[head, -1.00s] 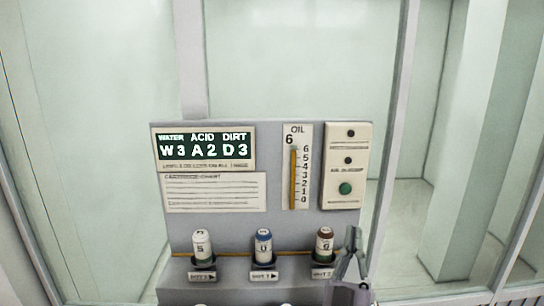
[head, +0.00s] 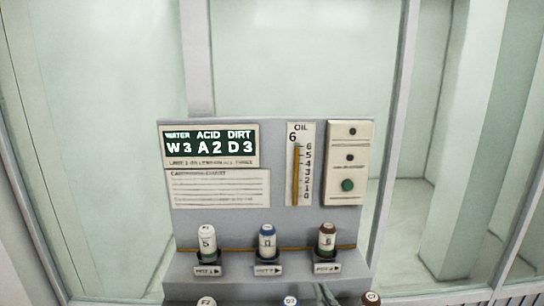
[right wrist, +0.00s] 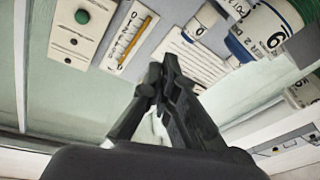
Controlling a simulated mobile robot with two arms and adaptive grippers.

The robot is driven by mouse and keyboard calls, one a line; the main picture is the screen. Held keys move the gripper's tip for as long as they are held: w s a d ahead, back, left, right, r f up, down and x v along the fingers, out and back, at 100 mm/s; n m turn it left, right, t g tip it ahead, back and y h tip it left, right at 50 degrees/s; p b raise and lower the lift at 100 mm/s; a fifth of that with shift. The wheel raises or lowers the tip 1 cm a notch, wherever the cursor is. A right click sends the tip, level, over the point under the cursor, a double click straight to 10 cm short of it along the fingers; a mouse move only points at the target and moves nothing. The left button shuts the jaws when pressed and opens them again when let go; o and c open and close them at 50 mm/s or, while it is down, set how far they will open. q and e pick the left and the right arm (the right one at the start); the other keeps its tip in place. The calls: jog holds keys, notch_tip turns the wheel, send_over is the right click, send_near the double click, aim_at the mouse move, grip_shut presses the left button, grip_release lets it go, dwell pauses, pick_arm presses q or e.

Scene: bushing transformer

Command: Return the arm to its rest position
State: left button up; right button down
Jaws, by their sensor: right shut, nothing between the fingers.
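My right gripper (head: 326,294) shows only in part at the bottom of the head view, low in front of the panel and just below the rightmost bushing label. In the right wrist view its two dark fingers (right wrist: 162,82) meet at the tips with nothing between them. The grey panel (head: 222,229) stands ahead, apart from the gripper as far as I can tell. My left gripper is not in view.
White (head: 208,241), blue-topped (head: 267,241) and brown-topped (head: 327,240) cartridges stand upright in labelled sockets. More cartridge tops (head: 371,298) show at the bottom edge. The panel carries a display (head: 210,146), an oil gauge (head: 299,165) and a green button (head: 348,185).

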jog(key=s+d+f+m+g+h, duration=0.1)
jog(key=s+d+f+m+g, duration=0.15)
jog(key=s+f+g, duration=0.9)
jog(key=s+d+f+m+g+h, duration=0.1)
jog(key=s+d+f+g+h, duration=0.1)
jog(key=s+d+f, duration=0.45)
jog(key=s+d+f+m+g+h, duration=0.1)
jog(key=s+f+m+g+h, duration=0.15)
jog(key=s, duration=0.75)
notch_tip(320, 180, down, 27)
jog(key=s+g, duration=0.1)
jog(key=s+d+f+n+g, duration=0.1)
jog(key=s+d+f, duration=0.1)
jog(key=s+f, duration=1.4)
jog(key=shift+s+d+y+b, duration=0.3)
jog(key=shift+s+y, duration=0.05)
jog(key=shift+s, duration=0.05)
